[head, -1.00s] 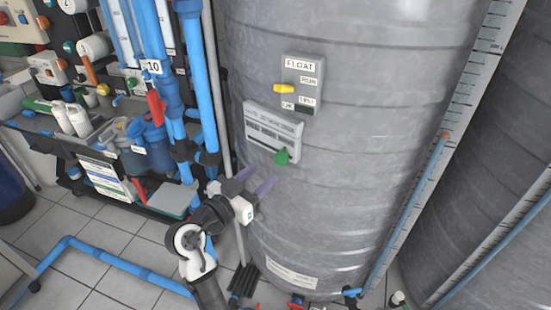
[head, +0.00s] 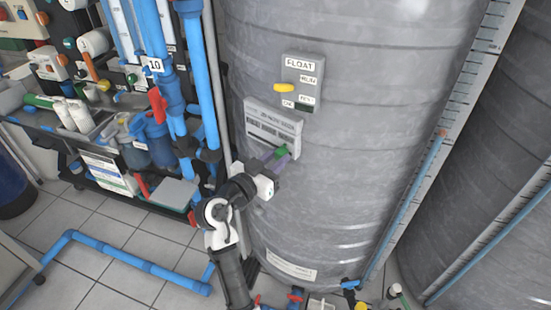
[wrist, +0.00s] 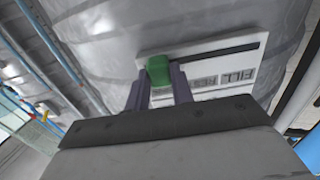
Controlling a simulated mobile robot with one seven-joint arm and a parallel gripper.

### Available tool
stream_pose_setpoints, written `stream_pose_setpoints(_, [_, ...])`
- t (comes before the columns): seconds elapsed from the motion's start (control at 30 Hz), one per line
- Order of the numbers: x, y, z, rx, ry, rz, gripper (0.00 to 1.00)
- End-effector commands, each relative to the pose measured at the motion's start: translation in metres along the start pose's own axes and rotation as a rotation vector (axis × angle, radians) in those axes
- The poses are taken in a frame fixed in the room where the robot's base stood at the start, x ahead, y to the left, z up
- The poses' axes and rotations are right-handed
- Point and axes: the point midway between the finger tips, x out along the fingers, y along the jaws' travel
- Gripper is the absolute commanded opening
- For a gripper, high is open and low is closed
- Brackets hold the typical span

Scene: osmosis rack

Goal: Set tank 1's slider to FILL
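Tank 1's slider panel (head: 262,107) is a pale plate on the large grey tank (head: 350,190). Its green slider knob (head: 282,151) sits at the lower right end of the slot. In the wrist view, the green knob (wrist: 159,70) is at the left end of the dark slot, and the FILL text (wrist: 240,76) lies to its right. My gripper (head: 281,154) is at the panel. Its two purple fingers (wrist: 159,88) sit on either side of the knob and appear closed against it. The finger contact is partly hidden by the knob.
A grey FLOAT box (head: 302,82) with a yellow knob (head: 284,87) is on the tank above the panel. Blue vertical pipes (head: 205,85) stand close left of the tank. A ruler strip (head: 455,115) runs down its right side. Tiled floor (head: 110,262) shows at lower left.

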Motion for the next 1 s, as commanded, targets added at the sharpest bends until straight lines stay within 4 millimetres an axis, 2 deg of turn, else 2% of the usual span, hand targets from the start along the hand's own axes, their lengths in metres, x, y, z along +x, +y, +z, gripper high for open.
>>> stream_pose_setpoints(0.03, [0.0,0.0,0.0,0.0,0.0,0.0,0.1])
stream_pose_setpoints(0.1, [0.0,0.0,0.0,0.0,0.0,0.0,0.01])
stream_pose_setpoints(0.13, [0.0,0.0,0.0,0.0,0.0,0.0,0.0])
stream_pose_setpoints(0.37, [0.0,-0.003,0.001,0.001,0.001,-0.001,0.0])
stream_pose_setpoints(0.8, [0.001,-0.067,0.002,0.001,0.002,0.0,0.0])
stream_pose_setpoints(1.0, [0.0,-0.075,0.0,0.0,0.001,0.001,0.0])
